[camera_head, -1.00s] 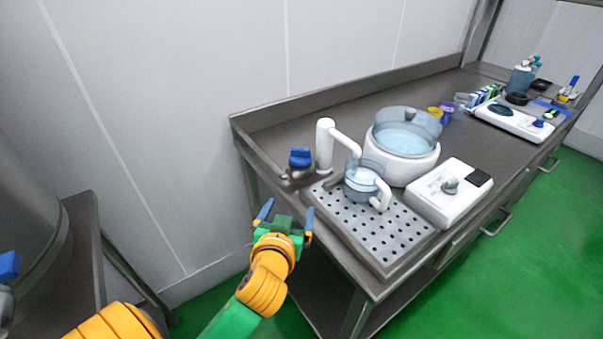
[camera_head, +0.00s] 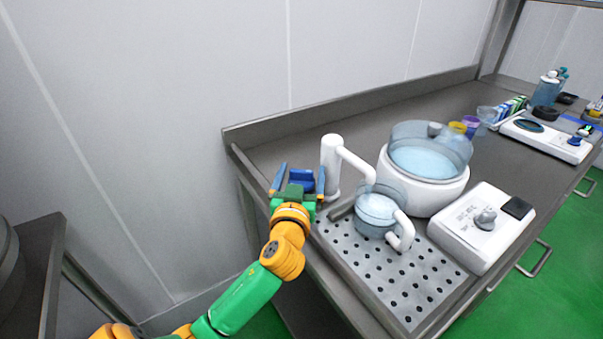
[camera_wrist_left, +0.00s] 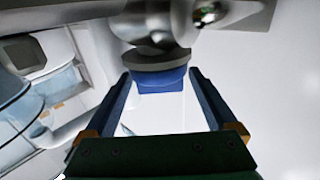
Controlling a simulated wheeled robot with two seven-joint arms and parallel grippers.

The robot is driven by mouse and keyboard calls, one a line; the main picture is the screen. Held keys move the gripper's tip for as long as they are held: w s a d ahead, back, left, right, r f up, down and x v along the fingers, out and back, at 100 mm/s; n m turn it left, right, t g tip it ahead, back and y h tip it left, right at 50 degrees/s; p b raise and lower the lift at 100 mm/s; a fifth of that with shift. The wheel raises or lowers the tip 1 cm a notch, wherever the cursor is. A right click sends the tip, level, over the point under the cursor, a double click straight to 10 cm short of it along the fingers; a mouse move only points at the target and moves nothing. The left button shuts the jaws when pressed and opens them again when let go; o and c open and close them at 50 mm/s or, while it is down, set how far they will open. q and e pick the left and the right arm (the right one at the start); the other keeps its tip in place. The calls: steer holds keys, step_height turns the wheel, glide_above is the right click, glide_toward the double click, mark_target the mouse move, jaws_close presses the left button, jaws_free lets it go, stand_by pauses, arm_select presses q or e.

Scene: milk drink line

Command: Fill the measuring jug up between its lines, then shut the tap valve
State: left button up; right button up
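The measuring jug (camera_head: 376,212) is clear with a white handle and stands on the perforated drip tray (camera_head: 405,290), under the spout of the white tap (camera_head: 331,165). It holds pale bluish liquid; I cannot read its lines. The blue valve handle (camera_head: 301,179) is left of the tap. My left gripper (camera_head: 298,180) is open, one finger on each side of the blue handle in the head view. In the left wrist view the blue handle (camera_wrist_left: 160,80) sits between and just beyond the open fingertips. My right gripper is not in view.
A white pot with a clear bowl (camera_head: 424,165) of bluish liquid stands behind the jug. A white box with a knob (camera_head: 482,227) is to the right. Several cups and bottles stand farther back. The counter's back left is clear.

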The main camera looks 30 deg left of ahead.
arm_select(q)
steer(key=c, duration=1.2)
steer(key=shift+m+h, duration=0.3)
steer(key=shift+h, duration=0.1)
steer(key=m+t+h+p, duration=0.1)
steer(key=h, duration=0.1)
steer(key=m+h+p, duration=0.1)
steer(key=h, duration=0.1)
steer(key=shift+a+r+m+t, duration=0.1)
steer(key=shift+r+m+t, duration=0.1)
steer(key=shift+m+t, duration=0.2)
steer(key=m+h+p, duration=0.1)
steer(key=m+h, duration=0.1)
steer(key=h, duration=0.2)
steer(key=shift+m+p, duration=0.3)
steer(key=shift+p, duration=0.05)
steer(key=h, duration=0.1)
steer(key=m+h, duration=0.1)
steer(key=shift+f+h, duration=0.2)
steer(key=shift+h, duration=0.1)
steer(key=shift+m+g+h+b, duration=0.6)
steer(key=shift+m+h+b, duration=0.2)
steer(key=shift+m+h, duration=0.85)
steer(key=shift+h, duration=0.25)
